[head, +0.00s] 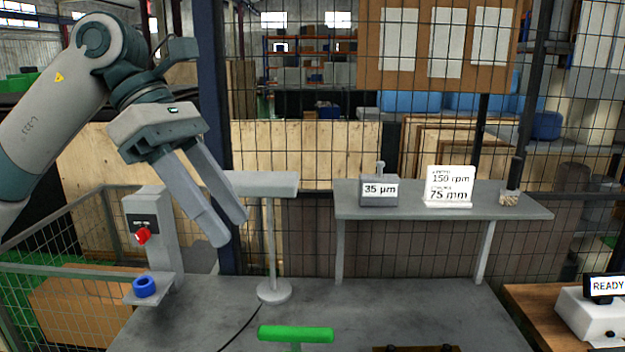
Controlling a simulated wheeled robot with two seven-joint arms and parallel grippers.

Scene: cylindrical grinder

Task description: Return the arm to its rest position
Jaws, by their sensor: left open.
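My left arm comes in from the left and is bent, with its left gripper (226,228) pointing down and to the right. The two long grey fingers are a little apart and nothing shows between them. The gripper hangs in the air, in front of a grey T-shaped stand (271,240) in the picture and right of a grey post unit (152,225) with a red knob (142,236). A blue ring (144,287) sits on that unit's small shelf. My right gripper is not in view.
A grey shelf (520,208) holds a box marked 35 µm (379,190), a white sign (449,188) and a small cup (509,198). A green bar (296,334) is at the front. A READY display (606,286) stands at right. The grey tabletop (390,310) is largely clear.

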